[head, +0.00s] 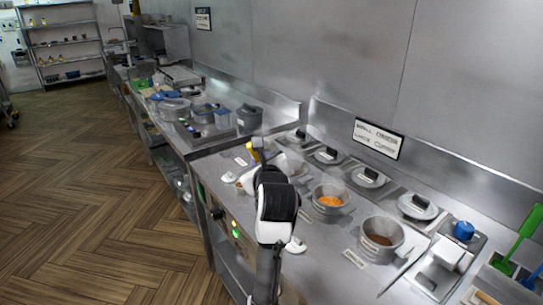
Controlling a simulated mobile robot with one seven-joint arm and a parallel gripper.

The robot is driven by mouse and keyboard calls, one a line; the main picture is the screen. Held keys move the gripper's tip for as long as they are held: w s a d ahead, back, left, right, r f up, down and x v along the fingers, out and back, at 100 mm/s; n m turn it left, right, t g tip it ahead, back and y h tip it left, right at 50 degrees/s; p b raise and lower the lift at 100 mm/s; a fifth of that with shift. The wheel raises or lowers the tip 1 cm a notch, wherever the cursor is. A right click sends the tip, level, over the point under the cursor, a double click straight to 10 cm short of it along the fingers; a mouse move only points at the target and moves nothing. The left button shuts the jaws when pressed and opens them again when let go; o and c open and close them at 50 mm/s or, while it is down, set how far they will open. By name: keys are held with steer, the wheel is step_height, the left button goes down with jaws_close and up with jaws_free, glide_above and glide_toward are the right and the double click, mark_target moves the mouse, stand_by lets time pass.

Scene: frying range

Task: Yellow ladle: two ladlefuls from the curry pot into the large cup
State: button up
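My arm rises in the lower middle of the head view, and its wrist blocks much of the counter behind it. My gripper (262,153) is at its far end, small and mostly hidden; I cannot see its fingers clearly. A pot with orange contents (330,201) and a pot with brown contents (381,239) sit in the counter to the right; I cannot tell which holds curry. A pale cup-like shape (245,183) is partly hidden left of my wrist.
Several lidded wells (370,177) line the back of the counter against the steel wall. A blue-topped container (463,231) and green handles (518,236) stand at the right. Tubs (222,117) crowd the far-left counter. The wooden floor (90,190) at left is clear.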

steer(key=s+a+f+n+t+y+b, duration=0.1)
steer(key=f+n+b, duration=0.4)
steer(key=b, duration=0.6)
steer(key=s+a+f+n+t+y+b, duration=0.1)
steer(key=s+a+f+n+t+b, duration=0.3)
steer(key=b, duration=0.6)
steer(key=shift+s+a+f+n+b, duration=0.45)
steer(key=shift+a+f+n, duration=0.65)
steer(key=shift+f, duration=0.4)
steer(key=shift+a, duration=0.1)
